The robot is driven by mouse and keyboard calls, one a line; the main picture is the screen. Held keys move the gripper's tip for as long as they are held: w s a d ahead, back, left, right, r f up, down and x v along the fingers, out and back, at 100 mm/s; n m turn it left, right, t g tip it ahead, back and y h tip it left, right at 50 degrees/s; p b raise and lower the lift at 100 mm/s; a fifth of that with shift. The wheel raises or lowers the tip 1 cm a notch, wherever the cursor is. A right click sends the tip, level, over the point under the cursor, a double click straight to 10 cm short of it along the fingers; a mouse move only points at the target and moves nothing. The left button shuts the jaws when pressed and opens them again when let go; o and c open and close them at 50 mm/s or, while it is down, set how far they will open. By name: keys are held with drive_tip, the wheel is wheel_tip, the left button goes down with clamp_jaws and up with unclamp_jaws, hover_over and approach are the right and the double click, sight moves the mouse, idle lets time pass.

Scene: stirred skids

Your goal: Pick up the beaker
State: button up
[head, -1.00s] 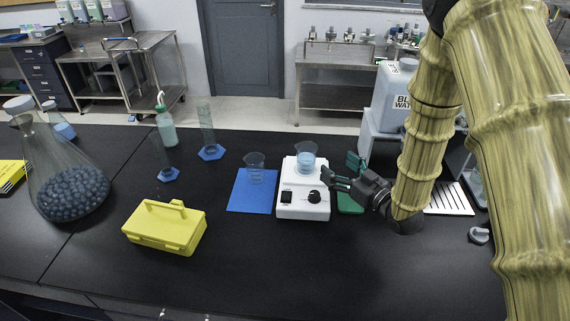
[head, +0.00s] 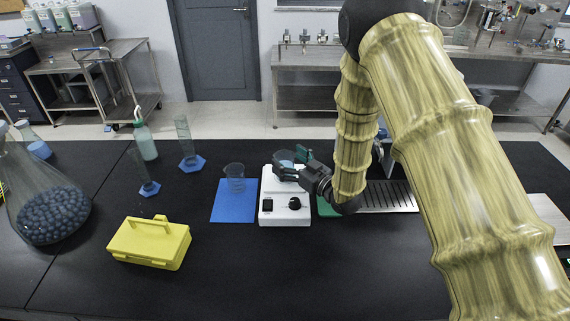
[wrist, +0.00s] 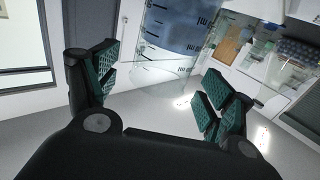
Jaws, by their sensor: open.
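A clear beaker with blue liquid (head: 284,156) stands on the white stirrer (head: 268,205), partly hidden by my gripper. In the wrist view the beaker (wrist: 172,38), with its graduation marks, appears tilted in the picture, between and beyond the fingers. My gripper (head: 293,164) is open at the beaker, with its green-padded fingers spread; they also show in the wrist view (wrist: 162,88). I cannot tell whether a finger touches the glass.
A yellow box with a handle (head: 149,245), a large flask of dark beads (head: 48,213), two cylinders on blue bases (head: 192,163) and a squeeze bottle (head: 145,142) stand to the left. A green mat (head: 325,208) lies right of the stirrer. The front of the bench is clear.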

drive_tip(key=shift+x, duration=1)
drive_tip(key=c, duration=1.3)
drive_tip(key=shift+o, duration=0.2)
drive_tip(key=shift+r, duration=0.1)
